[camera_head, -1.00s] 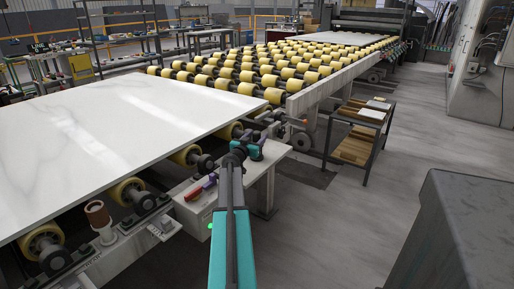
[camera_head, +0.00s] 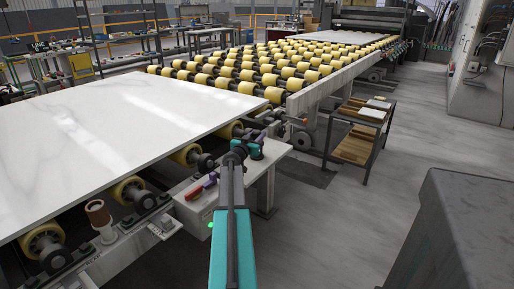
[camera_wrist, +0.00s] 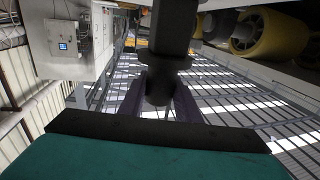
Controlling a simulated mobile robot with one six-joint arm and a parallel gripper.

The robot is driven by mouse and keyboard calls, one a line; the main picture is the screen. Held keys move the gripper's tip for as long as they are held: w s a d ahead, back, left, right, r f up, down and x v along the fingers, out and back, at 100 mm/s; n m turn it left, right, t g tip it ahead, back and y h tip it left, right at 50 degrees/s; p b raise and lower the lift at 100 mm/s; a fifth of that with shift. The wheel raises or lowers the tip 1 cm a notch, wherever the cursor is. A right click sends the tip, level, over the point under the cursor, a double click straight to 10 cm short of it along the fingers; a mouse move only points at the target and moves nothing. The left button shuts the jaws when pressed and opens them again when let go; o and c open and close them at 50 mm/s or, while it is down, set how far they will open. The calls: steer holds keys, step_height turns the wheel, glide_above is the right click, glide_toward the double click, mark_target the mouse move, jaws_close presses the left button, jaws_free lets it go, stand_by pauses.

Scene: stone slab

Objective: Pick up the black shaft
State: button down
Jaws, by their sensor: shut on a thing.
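In the wrist view, a black shaft (camera_wrist: 173,30) comes down from the top centre, thick above and narrower at its lower end. My gripper (camera_wrist: 158,103) has its two dark purple fingers on either side of that lower end, shut on it. In the head view, my gripper (camera_head: 258,134) is beside the near roller table's right corner, at the end of my teal arm. The shaft is too small and too crowded by the gripper to make out clearly there.
A white stone slab (camera_head: 110,125) lies on yellow rollers (camera_head: 186,154) left of my arm. A white bench top (camera_head: 204,205) below carries a red and purple item (camera_head: 200,187). A black-framed cart (camera_head: 357,148) stands to the right. The floor at right is mostly clear.

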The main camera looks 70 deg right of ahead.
mark_target(257, 131)
steer(key=shift+r, duration=0.1)
stand_by(0.3)
steer(key=shift+r, duration=1.7)
steer(key=s+a+b, duration=0.1)
steer(key=s+a, duration=0.2)
steer(key=a, duration=0.4)
steer(key=s+a+r+b, duration=0.1)
steer(key=s+a, duration=0.2)
steer(key=a, duration=0.4)
steer(key=shift+a+r, duration=0.2)
steer(key=shift+a, duration=0.2)
